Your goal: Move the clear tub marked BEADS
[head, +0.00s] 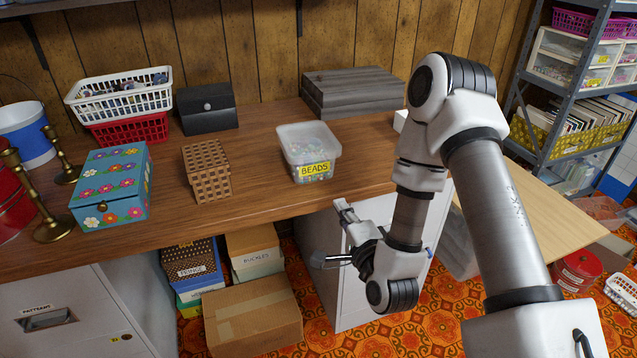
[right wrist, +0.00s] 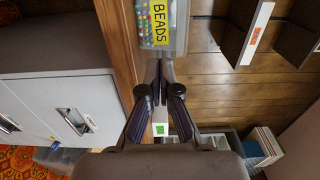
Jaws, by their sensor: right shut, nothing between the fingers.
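The clear tub marked BEADS (head: 308,145) stands upright on the wooden table near its front edge. It has a pale lid, a yellow label and multicoloured beads inside. In the right wrist view the tub (right wrist: 178,38) shows at the top, just past the fingertips. My right gripper (head: 343,208) is in front of the table edge, to the lower right of the tub. In the right wrist view its fingers (right wrist: 160,72) are together with nothing between them. I cannot tell whether the tips touch the tub. My left gripper is not in view.
A woven brown box (head: 207,168) stands left of the tub, with a flowered blue box (head: 113,183) farther left. A dark grey box (head: 207,107) and grey wooden case (head: 352,92) stand behind. A white cabinet (head: 350,285) is below. Bare tabletop (head: 258,145) lies beside the tub.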

